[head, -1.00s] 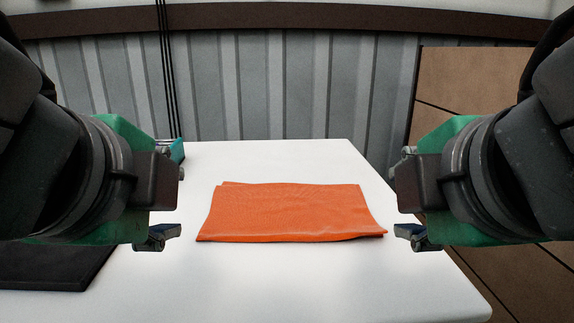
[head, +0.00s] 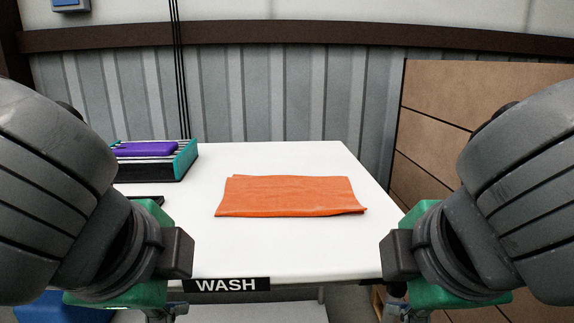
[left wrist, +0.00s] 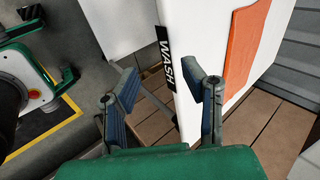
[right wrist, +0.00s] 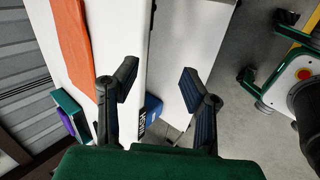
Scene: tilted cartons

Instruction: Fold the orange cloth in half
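The orange cloth (head: 290,196) lies flat on the white table (head: 270,245) as a wide, short rectangle. A second layer edge shows at its back left, so it looks doubled over, with the edges roughly lined up. It also shows in the left wrist view (left wrist: 243,50) and the right wrist view (right wrist: 72,40). My left gripper (left wrist: 165,88) is open and empty, in front of the table edge and apart from the cloth. My right gripper (right wrist: 158,85) is open and empty, also clear of the cloth. In the head view the fingers are mostly hidden or cut off.
A teal-edged tray (head: 180,165) with a purple item (head: 146,149) stands at the table's back left. A "WASH" label (head: 226,285) is on the front edge. Brown cartons (head: 450,130) stand to the right. The table around the cloth is clear.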

